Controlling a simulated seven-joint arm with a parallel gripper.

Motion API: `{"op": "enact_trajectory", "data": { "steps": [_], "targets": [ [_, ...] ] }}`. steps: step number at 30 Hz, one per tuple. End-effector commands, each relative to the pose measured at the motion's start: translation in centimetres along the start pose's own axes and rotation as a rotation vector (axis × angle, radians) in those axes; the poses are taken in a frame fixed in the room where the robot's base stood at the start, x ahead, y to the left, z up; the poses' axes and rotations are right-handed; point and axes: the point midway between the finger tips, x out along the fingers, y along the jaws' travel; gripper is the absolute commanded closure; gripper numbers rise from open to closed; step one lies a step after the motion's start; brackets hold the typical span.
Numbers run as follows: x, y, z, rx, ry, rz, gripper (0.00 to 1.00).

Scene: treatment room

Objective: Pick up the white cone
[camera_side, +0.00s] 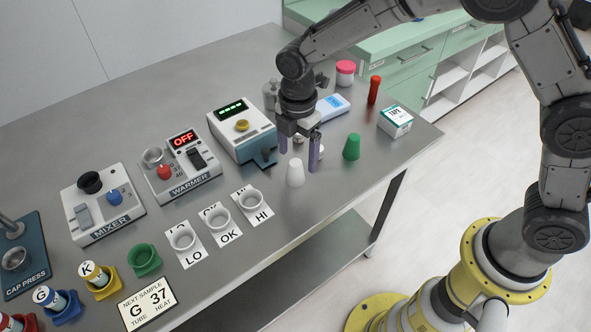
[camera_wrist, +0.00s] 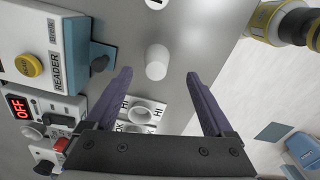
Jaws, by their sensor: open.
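The white cone (camera_side: 295,174) stands upright on the steel table, in front of the reader and left of the green cone. In the wrist view the white cone (camera_wrist: 157,62) appears between the lines of the two fingers, slightly beyond their tips. My gripper (camera_side: 299,160) is open and empty, with its purple fingers pointing down close to the cone. It also shows in the wrist view (camera_wrist: 158,76), with a wide gap between the fingers. I cannot tell whether either finger touches the cone.
A green cone (camera_side: 352,147) stands to the right, near a red cylinder (camera_side: 374,90) and a tape box (camera_side: 395,121). The reader (camera_side: 241,133) stands behind left. White cups on LO, OK and HI cards (camera_side: 253,203) stand at front left. The table's front edge is close.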

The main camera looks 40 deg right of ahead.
Motion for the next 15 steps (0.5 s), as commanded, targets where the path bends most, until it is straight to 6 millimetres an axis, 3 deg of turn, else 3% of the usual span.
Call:
{"op": "enact_trajectory", "data": {
  "steps": [6, 15],
  "targets": [
    [1.4, 0.1, 0.0, 0.000, 0.000, 0.000, 0.13],
    [5.4, 0.5, 0.0, 0.000, 0.000, -0.002, 0.13]
  ]
}}
